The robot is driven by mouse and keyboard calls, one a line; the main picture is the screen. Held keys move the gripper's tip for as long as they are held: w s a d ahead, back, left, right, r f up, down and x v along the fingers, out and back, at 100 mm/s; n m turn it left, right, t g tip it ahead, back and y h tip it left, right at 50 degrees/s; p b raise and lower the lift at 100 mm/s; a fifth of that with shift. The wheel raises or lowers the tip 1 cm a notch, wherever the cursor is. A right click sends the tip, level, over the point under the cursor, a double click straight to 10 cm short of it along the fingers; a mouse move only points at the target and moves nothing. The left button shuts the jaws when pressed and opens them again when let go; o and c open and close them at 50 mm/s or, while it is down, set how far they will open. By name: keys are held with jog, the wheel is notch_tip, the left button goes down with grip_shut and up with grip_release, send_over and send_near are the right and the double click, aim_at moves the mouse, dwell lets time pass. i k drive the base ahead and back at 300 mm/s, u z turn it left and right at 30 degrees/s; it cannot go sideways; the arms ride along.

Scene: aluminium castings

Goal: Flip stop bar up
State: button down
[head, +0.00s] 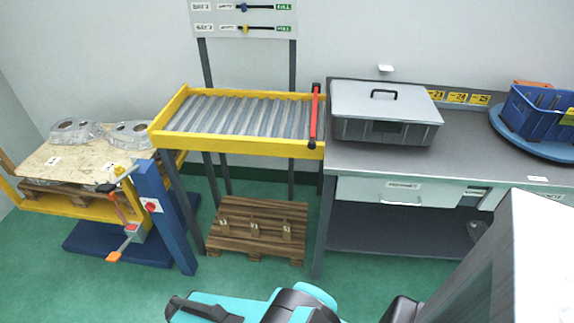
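The stop bar (315,113) is a red bar with dark ends. It runs across the right end of the yellow-framed roller conveyor (235,146), next to the grey bench. The head view does not clearly show whether it stands above the rollers or lies level with them. My teal arm shows at the bottom edge, well below and apart from the bar. The dark end piece at its left appears to be my gripper (190,309). Its fingers are not clear, and I see nothing held in it.
A grey lidded box (384,110) stands on the bench (460,138) close right of the bar. A blue crate (540,112) is further right. A wooden pallet (258,232) lies under the conveyor. The rollers (240,115) are empty. Green floor lies open in front.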

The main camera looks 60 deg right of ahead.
aim_at(311, 145)
jog(key=u, duration=0.2)
jog(key=k, duration=1.35)
jog(key=z, duration=0.6)
jog(key=i, duration=1.05)
jog(key=u, duration=0.1)
